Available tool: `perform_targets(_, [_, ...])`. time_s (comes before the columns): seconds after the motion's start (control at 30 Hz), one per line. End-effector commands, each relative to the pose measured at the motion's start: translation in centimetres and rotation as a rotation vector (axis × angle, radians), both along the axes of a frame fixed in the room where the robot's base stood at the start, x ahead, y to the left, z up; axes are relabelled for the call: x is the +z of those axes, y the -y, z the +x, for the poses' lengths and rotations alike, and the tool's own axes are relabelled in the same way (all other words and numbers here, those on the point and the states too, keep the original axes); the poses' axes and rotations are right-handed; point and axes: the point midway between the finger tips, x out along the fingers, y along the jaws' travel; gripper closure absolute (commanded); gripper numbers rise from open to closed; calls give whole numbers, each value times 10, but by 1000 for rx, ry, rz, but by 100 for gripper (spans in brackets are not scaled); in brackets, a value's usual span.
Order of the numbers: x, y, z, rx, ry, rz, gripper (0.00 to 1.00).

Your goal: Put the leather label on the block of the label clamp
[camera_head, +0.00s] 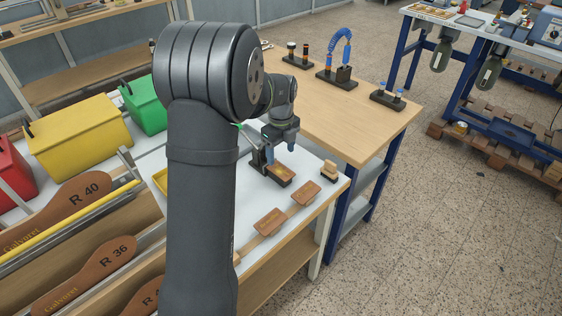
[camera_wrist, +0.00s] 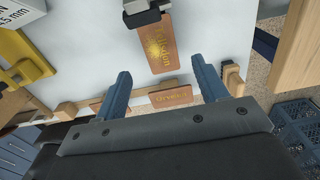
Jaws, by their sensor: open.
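The label clamp (camera_head: 260,160) stands on the white bench top, and its dark jaw (camera_wrist: 143,12) shows at the top of the wrist view. A brown leather label (camera_wrist: 163,45) with gold marking lies flat at the jaw, on the clamp's block (camera_head: 278,177). Its near end sticks out from the jaw; whether the jaw presses on it I cannot tell. My gripper (camera_head: 281,142) is above the clamp in the head view. In the wrist view my gripper (camera_wrist: 160,76) is open, with its blue fingers apart and nothing held; the label lies beyond the fingertips.
Two more leather labels (camera_head: 306,193) (camera_head: 270,222) rest along a wooden strip at the bench's front edge. A small wooden-and-dark tool (camera_head: 329,171) stands at the strip's right end. Yellow (camera_head: 78,137) and green (camera_head: 146,105) bins stand to the left. A wooden table (camera_head: 345,120) adjoins behind.

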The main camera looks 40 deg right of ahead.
Motion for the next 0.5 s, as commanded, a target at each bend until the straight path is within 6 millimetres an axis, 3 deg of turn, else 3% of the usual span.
perform_targets(0.2, [43,0,0,0,1,-2,34])
perform_targets(0.5, [63,0,0,0,0,0,34])
